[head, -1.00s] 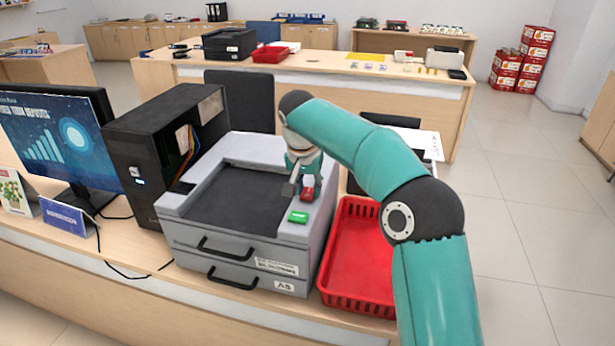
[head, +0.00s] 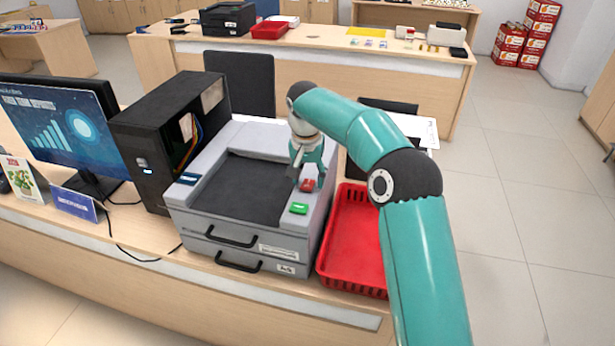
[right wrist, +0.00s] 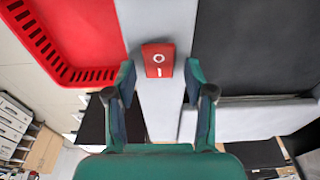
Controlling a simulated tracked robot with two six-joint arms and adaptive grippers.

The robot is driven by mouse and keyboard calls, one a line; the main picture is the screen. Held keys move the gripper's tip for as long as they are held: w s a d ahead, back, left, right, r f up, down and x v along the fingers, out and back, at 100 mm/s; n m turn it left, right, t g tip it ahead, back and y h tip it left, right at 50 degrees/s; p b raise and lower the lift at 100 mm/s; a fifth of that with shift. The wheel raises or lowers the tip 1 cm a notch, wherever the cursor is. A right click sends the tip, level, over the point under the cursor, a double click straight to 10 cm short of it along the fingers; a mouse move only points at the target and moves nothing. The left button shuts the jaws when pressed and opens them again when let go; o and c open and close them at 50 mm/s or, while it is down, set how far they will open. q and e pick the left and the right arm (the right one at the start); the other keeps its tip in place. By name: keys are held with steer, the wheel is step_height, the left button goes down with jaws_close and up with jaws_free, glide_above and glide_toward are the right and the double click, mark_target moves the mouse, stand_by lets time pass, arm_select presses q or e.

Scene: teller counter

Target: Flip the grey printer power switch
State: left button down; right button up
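The grey printer (head: 321,205) stands on the counter, with a dark top panel and two front drawers. Its red power switch (head: 307,186) is on the right side of the top, behind a green button (head: 299,208). In the right wrist view the red switch (right wrist: 158,59) shows a white circle and a white bar. My right gripper (head: 308,176) is over the switch. In the right wrist view the right gripper (right wrist: 160,78) is open, its fingertips on either side of the switch with gaps between. I cannot tell its exact height. My left gripper is not in view.
A red basket (head: 349,283) stands close to the printer's right side. A black computer tower (head: 147,160) is on the left, beside a monitor (head: 55,128) and a blue sign (head: 74,204). A black chair (head: 240,80) is behind the printer.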

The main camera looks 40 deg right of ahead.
mark_target(306, 186)
steer(key=shift+r, duration=0.1)
step_height(306, 186, up, 12)
steer(key=s+a, duration=0.1)
steer(key=shift+f, duration=0.2)
stand_by(0.5)
steer(key=shift+a, duration=0.1)
stand_by(0.3)
